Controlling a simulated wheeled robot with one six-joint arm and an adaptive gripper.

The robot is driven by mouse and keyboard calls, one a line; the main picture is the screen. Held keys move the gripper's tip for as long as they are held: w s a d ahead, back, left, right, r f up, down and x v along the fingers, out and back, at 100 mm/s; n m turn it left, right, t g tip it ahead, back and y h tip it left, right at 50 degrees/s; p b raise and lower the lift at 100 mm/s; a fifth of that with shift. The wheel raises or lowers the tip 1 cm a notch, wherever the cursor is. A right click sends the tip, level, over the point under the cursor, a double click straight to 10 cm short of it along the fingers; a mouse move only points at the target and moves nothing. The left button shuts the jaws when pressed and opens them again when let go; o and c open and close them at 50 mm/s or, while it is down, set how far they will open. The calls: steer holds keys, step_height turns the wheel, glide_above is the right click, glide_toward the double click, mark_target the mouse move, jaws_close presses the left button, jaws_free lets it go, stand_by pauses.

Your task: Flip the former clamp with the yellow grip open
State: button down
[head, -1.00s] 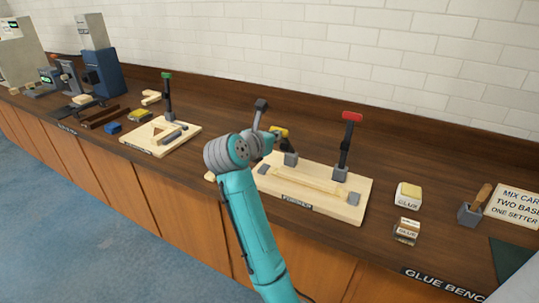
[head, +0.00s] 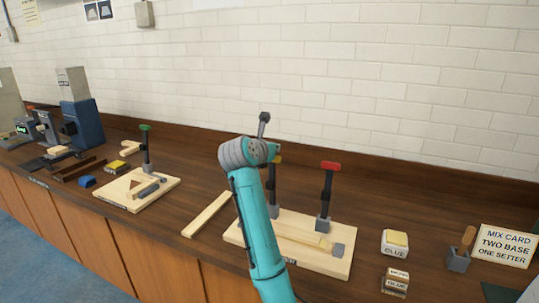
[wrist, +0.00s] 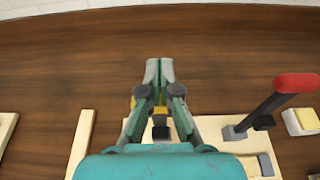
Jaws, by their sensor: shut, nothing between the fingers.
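The former (head: 340,266) is a pale wooden board on the bench, partly hidden by my arm in the head view. Its clamp with the yellow grip (head: 277,159) has its dark lever standing about upright from a grey base (head: 272,210). In the wrist view the yellow grip (wrist: 141,103) shows only in part, behind my fingers. My gripper (wrist: 160,66) is shut and empty, close to that grip; I cannot tell whether they touch. The clamp with the red grip (head: 331,166) also stands upright to the right; it shows in the wrist view (wrist: 298,82).
A loose wooden strip (head: 207,214) lies left of the former. Further left is a board with a green-gripped clamp (head: 145,128). The tiled wall is behind.

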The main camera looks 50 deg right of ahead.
steer(key=shift+w+d, duration=0.25)
steer(key=shift+d, duration=0.4)
stand_by(1.4)
